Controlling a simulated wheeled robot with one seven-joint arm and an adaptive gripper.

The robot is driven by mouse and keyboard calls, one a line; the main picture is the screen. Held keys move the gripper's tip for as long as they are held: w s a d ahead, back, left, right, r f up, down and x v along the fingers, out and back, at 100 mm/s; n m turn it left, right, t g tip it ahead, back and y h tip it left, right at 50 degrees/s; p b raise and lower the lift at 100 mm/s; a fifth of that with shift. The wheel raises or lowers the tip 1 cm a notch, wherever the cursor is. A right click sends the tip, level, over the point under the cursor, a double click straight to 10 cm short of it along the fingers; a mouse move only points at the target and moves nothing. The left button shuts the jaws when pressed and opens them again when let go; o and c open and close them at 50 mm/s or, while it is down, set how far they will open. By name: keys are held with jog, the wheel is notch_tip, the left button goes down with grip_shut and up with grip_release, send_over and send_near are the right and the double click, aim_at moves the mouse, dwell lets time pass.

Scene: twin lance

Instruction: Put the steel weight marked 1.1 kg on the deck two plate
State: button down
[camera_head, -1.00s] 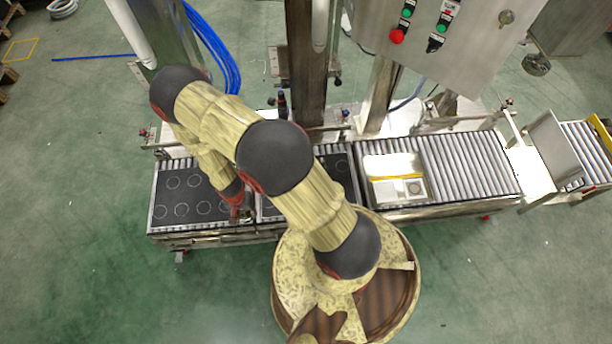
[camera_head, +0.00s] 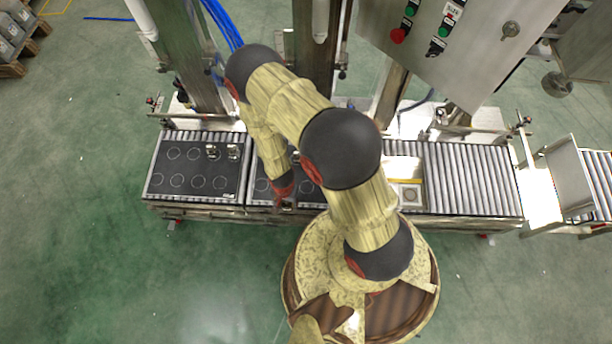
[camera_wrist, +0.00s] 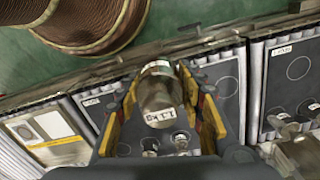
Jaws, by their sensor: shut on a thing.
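My gripper (camera_wrist: 160,80) is shut on a steel weight (camera_wrist: 158,95), a short shiny cylinder with a small label that appears to start with 1.1. The weight is between the yellow-sided fingers. In the head view my gripper (camera_head: 284,198) is over the front part of the middle dark plate (camera_head: 258,180), partly hidden by my arm. The middle plate also shows in the wrist view (camera_wrist: 225,85). The left dark plate (camera_head: 168,182) has ring outlines; it is at the right in the wrist view (camera_wrist: 285,90). The plates' labels are too small to read.
Two small weights (camera_head: 213,152) stand at the back right of the left plate. Two more weights (camera_wrist: 181,140) stand on the middle plate. A white tray-like item (camera_head: 404,170) lies right of the plates, beside bare rollers (camera_head: 470,180). Posts and a control box (camera_head: 460,40) rise behind.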

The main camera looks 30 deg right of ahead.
jog(key=w+d+f+b, duration=0.1)
jog(key=w+f, duration=0.2)
jog(key=w, duration=0.1)
jog(key=w+d+f+b, duration=0.1)
jog(key=w+d+f, duration=0.1)
jog(key=w+f, duration=0.1)
jog(key=w+d+f+b, duration=0.1)
jog(key=w+f+b, duration=0.1)
jog(key=w, duration=0.3)
jog(key=shift+w+d+f, duration=0.15)
jog(key=shift+w+f, duration=0.2)
jog(key=shift+f, duration=0.1)
jog(key=shift+w+d+f, duration=0.1)
jog(key=shift+w+f, duration=0.1)
jog(key=shift+f, duration=0.2)
jog(key=shift+w+f+b, duration=0.2)
jog(key=shift+f+b, duration=0.7)
jog(key=shift+f, duration=0.7)
jog(key=shift+f, duration=0.15)
jog(key=c, duration=1.2)
grip_release()
jog(key=shift+s, duration=0.1)
jog(key=shift+o, duration=0.3)
